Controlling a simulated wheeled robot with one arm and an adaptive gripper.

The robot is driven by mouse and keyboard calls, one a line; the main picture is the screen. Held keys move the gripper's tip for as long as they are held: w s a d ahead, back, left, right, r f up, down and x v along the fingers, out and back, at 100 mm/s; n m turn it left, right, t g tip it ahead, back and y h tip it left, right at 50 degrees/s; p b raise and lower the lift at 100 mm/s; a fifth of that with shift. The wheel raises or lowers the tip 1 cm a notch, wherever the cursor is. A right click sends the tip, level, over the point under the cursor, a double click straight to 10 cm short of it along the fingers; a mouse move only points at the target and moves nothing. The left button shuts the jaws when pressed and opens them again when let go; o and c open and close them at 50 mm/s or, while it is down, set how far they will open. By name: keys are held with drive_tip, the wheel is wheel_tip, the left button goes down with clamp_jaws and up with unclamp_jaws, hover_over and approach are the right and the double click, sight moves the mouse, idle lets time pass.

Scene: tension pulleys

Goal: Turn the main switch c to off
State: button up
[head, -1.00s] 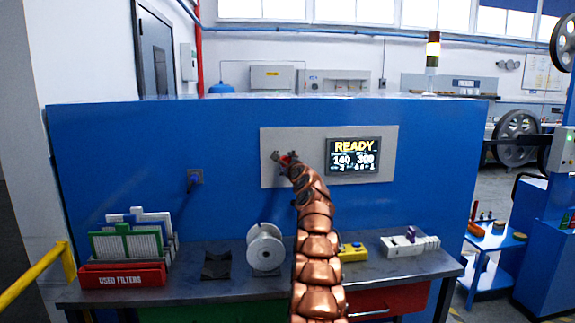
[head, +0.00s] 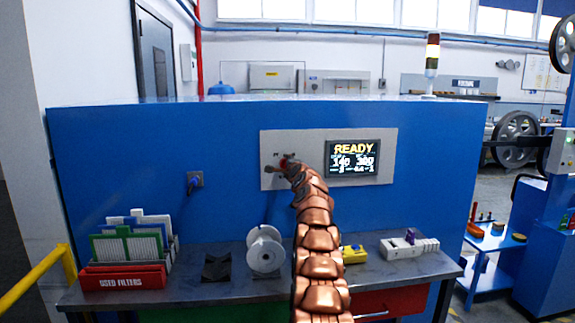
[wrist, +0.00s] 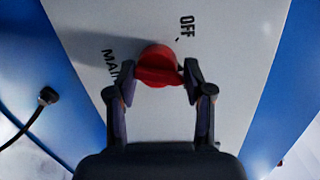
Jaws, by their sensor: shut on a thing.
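The main switch is a round red knob (wrist: 158,62) on the grey panel, seen in the wrist view with its grip bar between my fingertips. My gripper (wrist: 158,78) is shut on this knob, one finger on each side. The word OFF (wrist: 187,26) is printed on the panel up and right of the knob, with a small tick beside it. Part of the word MAIN (wrist: 110,64) shows to the left. In the head view my gripper (head: 280,164) is at the left part of the grey panel (head: 310,139), and the knob is mostly hidden by it.
A lit screen (head: 353,158) reading READY is close right of my arm. Below stands a bench with a red filter box (head: 122,276), a white spool (head: 264,250), a yellow device (head: 354,254) and a white block (head: 408,247). A cable plug (head: 194,180) is on the blue wall.

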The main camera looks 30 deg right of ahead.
drive_tip(key=shift+w+a+f+n+g+h+p, duration=0.1)
drive_tip(key=shift+f+n+g+h+p, duration=0.15)
drive_tip(key=shift+n, duration=1.6)
drive_tip(key=shift+s+f+n+g+h+p, duration=0.15)
drive_tip(key=shift+n+g+h, duration=0.2)
drive_tip(key=shift+n, duration=1.45)
drive_tip(key=shift+w+a+f+n+g+h+p, duration=0.1)
drive_tip(key=shift+w+f+n+g+h+p, duration=0.15)
drive_tip(key=shift+n, duration=1.6)
drive_tip(key=shift+s+r, duration=0.1)
drive_tip(key=shift+r, duration=0.05)
drive_tip(key=shift+d, duration=0.15)
drive_tip(key=o, duration=0.9)
drive_tip(key=shift+d+r, duration=0.1)
drive_tip(key=shift+o, duration=0.4)
drive_tip(key=shift+r, duration=0.15)
drive_tip(key=shift+a+r, duration=0.1)
drive_tip(key=shift+a, duration=0.1)
drive_tip(key=shift+s, duration=0.1)
